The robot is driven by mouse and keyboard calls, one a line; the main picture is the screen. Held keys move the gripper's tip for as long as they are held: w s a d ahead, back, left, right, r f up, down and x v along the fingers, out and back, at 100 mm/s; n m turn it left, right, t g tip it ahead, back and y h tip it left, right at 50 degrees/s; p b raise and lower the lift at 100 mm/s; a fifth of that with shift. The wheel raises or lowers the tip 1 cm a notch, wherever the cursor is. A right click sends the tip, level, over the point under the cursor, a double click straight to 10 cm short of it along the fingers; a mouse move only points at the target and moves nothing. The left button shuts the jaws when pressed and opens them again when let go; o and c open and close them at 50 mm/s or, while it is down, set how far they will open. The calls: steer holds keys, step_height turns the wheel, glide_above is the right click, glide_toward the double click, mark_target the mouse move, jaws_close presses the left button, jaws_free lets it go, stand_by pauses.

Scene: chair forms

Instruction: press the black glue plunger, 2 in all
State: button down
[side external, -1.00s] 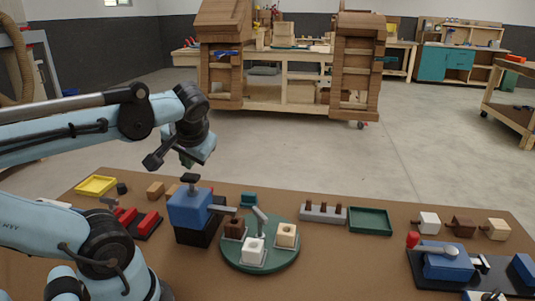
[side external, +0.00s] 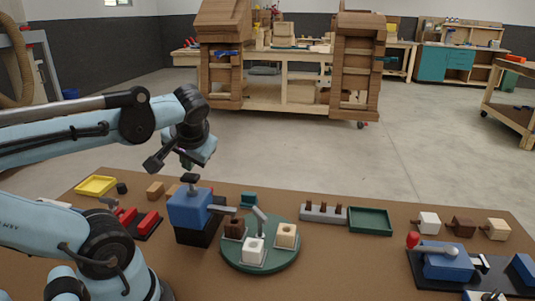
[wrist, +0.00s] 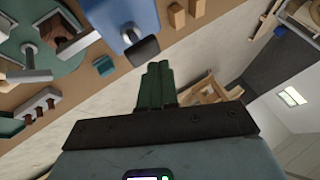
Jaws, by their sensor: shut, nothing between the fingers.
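The black glue plunger (side external: 190,178) stands on top of the blue glue dispenser (side external: 188,207), which sits on a black base left of the turntable. The plunger also shows in the wrist view (wrist: 143,50), just beyond my fingertips. My gripper (side external: 187,163) is shut and empty, with its fingers pointing down a little above the plunger in the side view. Its green fingers lie side by side in the wrist view (wrist: 155,66). A gap seems to show between the fingertips and the plunger. The dispenser's nozzle (side external: 222,209) points right over the turntable.
A green turntable (side external: 262,268) carries brown, white and tan blocks in holders. A yellow tray (side external: 96,185), red parts (side external: 149,223) and wooden blocks lie left. A grey peg rack (side external: 323,216), green tray (side external: 370,221) and blue clamp (side external: 447,264) with a red-knobbed lever lie right.

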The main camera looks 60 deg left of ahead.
mark_target(191, 177)
steer(key=shift+f, duration=1.15)
stand_by(1.1)
steer(key=shift+r, duration=1.4)
steer(key=shift+r, duration=2.5)
stand_by(0.4)
step_height(191, 177, up, 4)
steer(key=shift+f, duration=0.1)
stand_by(0.3)
